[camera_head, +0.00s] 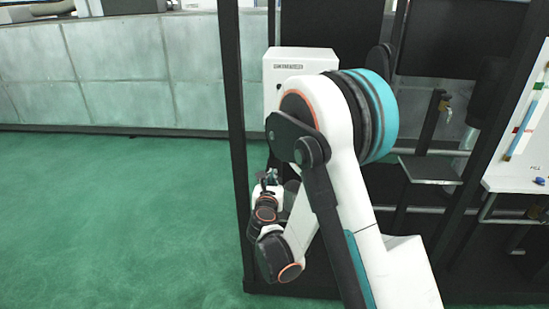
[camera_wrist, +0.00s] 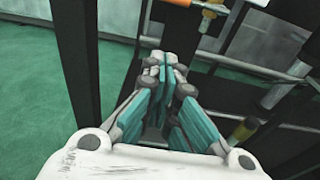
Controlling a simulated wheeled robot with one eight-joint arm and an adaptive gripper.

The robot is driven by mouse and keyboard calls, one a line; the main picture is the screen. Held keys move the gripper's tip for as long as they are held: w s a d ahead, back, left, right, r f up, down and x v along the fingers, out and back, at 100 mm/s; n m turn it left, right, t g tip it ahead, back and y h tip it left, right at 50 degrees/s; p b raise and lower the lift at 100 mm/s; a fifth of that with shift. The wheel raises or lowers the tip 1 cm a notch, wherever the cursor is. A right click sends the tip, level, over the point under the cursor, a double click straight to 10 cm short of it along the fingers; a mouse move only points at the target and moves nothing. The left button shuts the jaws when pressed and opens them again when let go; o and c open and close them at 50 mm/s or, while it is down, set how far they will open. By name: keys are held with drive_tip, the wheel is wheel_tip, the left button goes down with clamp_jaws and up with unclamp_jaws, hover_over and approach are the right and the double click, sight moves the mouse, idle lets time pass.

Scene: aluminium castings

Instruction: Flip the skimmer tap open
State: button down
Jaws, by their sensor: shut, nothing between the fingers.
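My gripper (camera_wrist: 163,68) is shut and empty in the wrist view, its fingers together beside a dark upright post. In the head view my gripper (camera_head: 270,178) is small and partly hidden by my own arm, low in front of the dark frame. A tap-like fitting with an orange part and a white tip (camera_wrist: 212,11) is at the top of the wrist view, beyond the fingertips and apart from them. A yellow-banded fitting (camera_wrist: 243,130) is right of the fingers. I cannot tell which is the skimmer tap.
A dark upright post (camera_head: 238,140) stands just left of my gripper. A white box (camera_head: 298,62) is mounted behind my arm. A dark shelf (camera_head: 430,168) and a white board (camera_head: 522,160) are on the right. The green floor (camera_head: 110,220) at left is clear.

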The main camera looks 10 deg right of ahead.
drive_tip(key=shift+w, duration=0.1)
drive_tip(key=b+x, duration=0.3)
drive_tip(key=x, duration=0.7)
drive_tip(key=r, duration=0.2)
drive_tip(key=s+r+b, duration=0.1)
drive_tip(key=r, duration=0.1)
